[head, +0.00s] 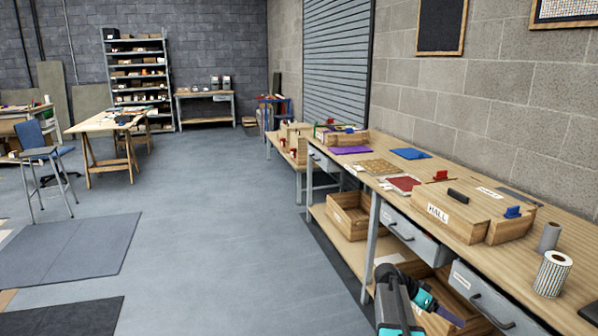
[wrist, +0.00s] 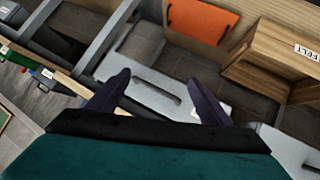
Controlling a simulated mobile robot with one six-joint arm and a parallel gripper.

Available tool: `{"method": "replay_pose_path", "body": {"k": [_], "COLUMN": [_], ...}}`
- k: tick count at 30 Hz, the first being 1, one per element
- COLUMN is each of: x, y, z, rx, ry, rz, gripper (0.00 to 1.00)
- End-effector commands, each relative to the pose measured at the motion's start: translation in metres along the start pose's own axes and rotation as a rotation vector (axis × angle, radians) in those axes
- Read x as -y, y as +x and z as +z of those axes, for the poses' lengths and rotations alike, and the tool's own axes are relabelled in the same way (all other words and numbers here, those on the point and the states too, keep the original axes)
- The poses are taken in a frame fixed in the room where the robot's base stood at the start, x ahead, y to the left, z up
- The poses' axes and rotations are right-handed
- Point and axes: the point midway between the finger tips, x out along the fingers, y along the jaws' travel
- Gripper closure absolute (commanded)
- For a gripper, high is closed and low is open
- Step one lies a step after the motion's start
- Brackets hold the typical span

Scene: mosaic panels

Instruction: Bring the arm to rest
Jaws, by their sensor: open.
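My gripper (wrist: 161,79) is open in the wrist view. Its two dark fingers are spread apart with nothing held between them. Beyond them is a grey drawer front with a dark handle (wrist: 156,84); I cannot tell how far off it is. In the head view my teal and grey arm rises at the lower edge, and my gripper (head: 442,307) shows beside the right workbench, in front of its drawers and lower shelf. The fingertips are small there.
Grey drawers (head: 408,235) hang below. Wooden bins (head: 350,215) stand on the lower shelf.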

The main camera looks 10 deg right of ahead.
Motion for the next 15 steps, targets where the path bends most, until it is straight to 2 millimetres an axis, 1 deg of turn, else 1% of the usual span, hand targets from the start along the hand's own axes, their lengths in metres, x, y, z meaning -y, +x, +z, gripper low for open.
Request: {"method": "replay_pose_path", "body": {"k": [1, 3, 5, 6, 11, 12, 14, 15], "x": [0.004, 0.011, 0.015, 0.017, 0.021, 0.021, 0.020, 0.018], "y": [-0.002, -0.005, -0.007, -0.008, -0.013, -0.014, -0.016, -0.017], "z": [0.024, 0.054, 0.079, 0.097, 0.165, 0.181, 0.207, 0.224], "rx": [0.013, 0.033, 0.051, 0.063, 0.113, 0.125, 0.144, 0.158], "ry": [-0.036, -0.084, -0.128, -0.157, -0.278, -0.309, -0.356, -0.389], "rz": [-0.010, -0.023, -0.034, -0.041, -0.070, -0.077, -0.087, -0.093], "gripper": [0.26, 0.26, 0.26, 0.26, 0.26, 0.26, 0.26, 0.26]}}
